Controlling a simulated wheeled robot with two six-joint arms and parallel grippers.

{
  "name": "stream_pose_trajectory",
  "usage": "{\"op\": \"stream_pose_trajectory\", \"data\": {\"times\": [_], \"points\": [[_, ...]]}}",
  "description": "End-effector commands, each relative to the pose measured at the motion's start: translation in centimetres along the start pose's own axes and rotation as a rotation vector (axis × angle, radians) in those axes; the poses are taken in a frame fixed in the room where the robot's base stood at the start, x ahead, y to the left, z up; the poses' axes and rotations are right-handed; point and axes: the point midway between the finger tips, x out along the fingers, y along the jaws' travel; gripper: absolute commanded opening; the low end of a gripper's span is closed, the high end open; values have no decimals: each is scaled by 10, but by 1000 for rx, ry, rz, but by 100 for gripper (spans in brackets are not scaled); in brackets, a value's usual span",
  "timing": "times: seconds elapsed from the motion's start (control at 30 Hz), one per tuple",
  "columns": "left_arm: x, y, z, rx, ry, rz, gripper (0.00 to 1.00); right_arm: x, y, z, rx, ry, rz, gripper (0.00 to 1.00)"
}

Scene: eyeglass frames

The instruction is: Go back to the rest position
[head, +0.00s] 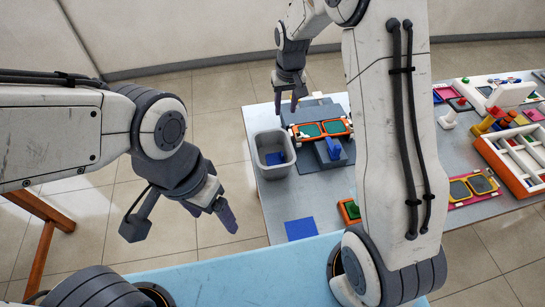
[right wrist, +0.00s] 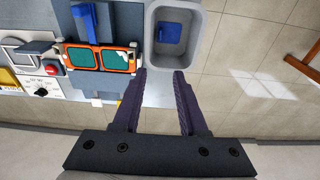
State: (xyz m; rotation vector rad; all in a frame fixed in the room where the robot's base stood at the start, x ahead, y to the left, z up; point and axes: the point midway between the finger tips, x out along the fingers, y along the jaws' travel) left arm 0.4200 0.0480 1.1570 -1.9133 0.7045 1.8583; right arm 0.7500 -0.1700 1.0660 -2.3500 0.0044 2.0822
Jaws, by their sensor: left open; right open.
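My left gripper (head: 212,212) hangs open and empty in the head view, over the floor left of the work table. My right gripper (head: 286,106) is open at the back of the table, near the grey bin and the orange eyeglass frame. In the right wrist view its fingers (right wrist: 160,90) are apart with nothing between them. The orange eyeglass frame (head: 321,120) with green lenses lies on a dark fixture, and also shows in the right wrist view (right wrist: 98,69), left of the fingers. Neither gripper visibly touches it.
The grey bin (head: 275,172) stands at the table's left edge with a blue piece (head: 274,158) inside. A blue block (head: 333,149) sits in front of the frame. My right arm hides part of the table.

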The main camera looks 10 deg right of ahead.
Motion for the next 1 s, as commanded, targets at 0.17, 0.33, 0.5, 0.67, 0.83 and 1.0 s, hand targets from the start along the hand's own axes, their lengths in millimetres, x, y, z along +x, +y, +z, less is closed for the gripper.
{"op": "stream_pose_trajectory", "data": {"times": [0.17, 0.33, 0.5, 0.67, 0.83, 1.0], "points": [[0, 0, 0, 0, 0, 0, 80, -1, 0, 0, 0, 0, 0, 42], [0, 0, 0, 0, 0, 0, 80, 0, 0, 0, 0, 0, 0, 42], [0, 0, 0, 0, 0, 0, 80, -8, -11, 7, -23, -1, -5, 42], [4, 0, 0, 0, 0, 0, 80, -47, -64, 55, -142, -9, -31, 42], [8, -1, 0, 0, 0, 0, 80, -92, -118, 155, -338, -34, -72, 42], [11, -1, 1, 0, 0, 0, 80, -113, -130, 250, -508, -62, -104, 42]]}}
